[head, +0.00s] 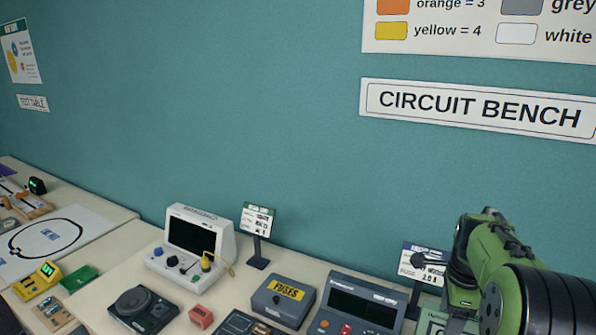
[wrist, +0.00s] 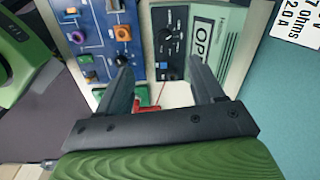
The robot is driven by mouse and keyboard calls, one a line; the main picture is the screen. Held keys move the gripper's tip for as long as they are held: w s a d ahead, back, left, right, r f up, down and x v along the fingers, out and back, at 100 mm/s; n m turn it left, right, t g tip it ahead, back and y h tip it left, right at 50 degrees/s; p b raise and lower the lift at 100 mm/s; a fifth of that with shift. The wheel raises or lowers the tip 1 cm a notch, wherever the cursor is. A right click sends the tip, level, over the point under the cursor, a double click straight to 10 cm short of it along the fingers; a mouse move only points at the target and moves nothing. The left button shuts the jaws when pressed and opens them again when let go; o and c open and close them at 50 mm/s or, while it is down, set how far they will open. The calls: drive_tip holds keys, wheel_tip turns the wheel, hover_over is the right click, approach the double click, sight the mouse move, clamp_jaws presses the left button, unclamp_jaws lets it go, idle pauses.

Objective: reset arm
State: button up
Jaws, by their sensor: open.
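My gripper (wrist: 160,78) is open in the wrist view, its two dark fingers apart with nothing held between them. Past the fingertips are a blue panel (wrist: 107,30) with knobs and a pale green device (wrist: 208,40) marked "OP". A small red piece (wrist: 143,106) shows low between the fingers; I cannot tell whether anything touches it. In the head view my green and black arm reaches in from the lower right, over the bench, and hides part of the devices there. The fingertips are hard to make out in that view.
The bench holds a white instrument with a dark screen (head: 191,234), a grey FUSES box (head: 284,300), a dark meter (head: 357,305) and a small sign on a stand (head: 258,222). A track sheet (head: 82,215) lies at left. The space before the teal wall is open.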

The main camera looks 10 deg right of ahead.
drive_tip(key=s+a+r+n+t, duration=0.2)
drive_tip(key=s+a+r+n, duration=0.2)
drive_tip(key=a+r+n, duration=0.45)
drive_tip(key=s+a+f+n+t, duration=0.2)
drive_tip(key=s+a+n+t, duration=0.1)
drive_tip(key=s+a+n, duration=1)
drive_tip(key=s+n, duration=0.1)
drive_tip(key=s, duration=0.1)
drive_tip(key=shift+s+a+n, duration=0.35)
drive_tip(key=shift+s+a, duration=0.05)
